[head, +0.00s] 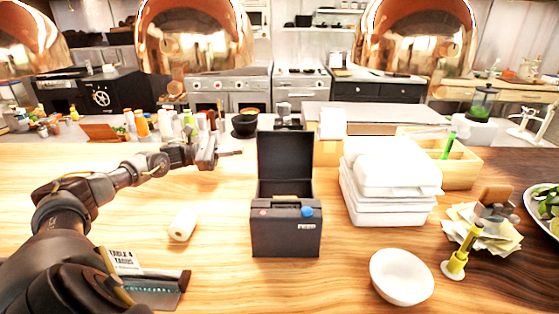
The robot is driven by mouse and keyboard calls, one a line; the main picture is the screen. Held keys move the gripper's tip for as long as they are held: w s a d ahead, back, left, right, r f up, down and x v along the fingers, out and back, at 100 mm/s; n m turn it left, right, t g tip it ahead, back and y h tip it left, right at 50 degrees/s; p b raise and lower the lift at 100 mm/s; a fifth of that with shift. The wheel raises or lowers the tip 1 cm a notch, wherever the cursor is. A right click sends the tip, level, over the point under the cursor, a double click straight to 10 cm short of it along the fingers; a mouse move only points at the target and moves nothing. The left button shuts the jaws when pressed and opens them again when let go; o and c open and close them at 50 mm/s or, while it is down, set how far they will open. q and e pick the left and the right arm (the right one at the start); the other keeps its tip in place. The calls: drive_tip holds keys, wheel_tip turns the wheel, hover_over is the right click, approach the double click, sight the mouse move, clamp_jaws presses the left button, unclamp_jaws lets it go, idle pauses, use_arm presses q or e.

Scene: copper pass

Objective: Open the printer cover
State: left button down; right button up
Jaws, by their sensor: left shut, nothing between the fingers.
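The black printer (285,238) stands on the wooden counter in the middle of the head view, with a blue button on its front. Its cover (285,157) stands upright at the back, so the printer is open and part of its inside shows. My left gripper (236,153) is shut and empty. It is in the air just left of the raised cover, its tip pointing right, with a small gap between them in the picture. My right gripper is not in view.
A white paper roll (182,225) lies left of the printer. White takeout boxes (390,193) are stacked to its right, with a white bowl (402,277) in front. A yellow marker-like object (466,243) and paper slips (484,232) are farther right. Bottles (142,124) stand behind my left arm.

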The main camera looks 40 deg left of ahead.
sight(273, 141)
use_arm(q)
drive_tip(key=shift+w+d+f+m+g, duration=0.1)
drive_tip(key=shift+d+f+m+g, duration=0.1)
drive_tip(key=shift+d, duration=0.2)
drive_tip(key=shift+w+d+f+m+g, duration=0.1)
drive_tip(key=shift+d+m, duration=0.1)
drive_tip(key=shift+d, duration=0.2)
drive_tip(key=shift+w+d+r, duration=0.15)
drive_tip(key=shift+d, duration=0.1)
drive_tip(key=p+x, duration=0.2)
drive_tip(key=x, duration=0.2)
drive_tip(key=p+x, duration=0.3)
drive_tip(key=x, duration=0.2)
drive_tip(key=shift+d+r, duration=0.1)
drive_tip(key=shift+r, duration=0.15)
drive_tip(key=shift+d+r+p, duration=0.2)
drive_tip(key=shift+r+p, duration=0.3)
drive_tip(key=shift+p, duration=0.15)
drive_tip(key=shift+d+r+p, duration=0.2)
drive_tip(key=shift+r+p, duration=0.3)
drive_tip(key=shift+p, duration=0.1)
drive_tip(key=shift+d+r+p, duration=0.25)
drive_tip(key=shift+r+p, duration=0.15)
drive_tip(key=shift+r, duration=0.2)
drive_tip(key=shift+s, duration=0.2)
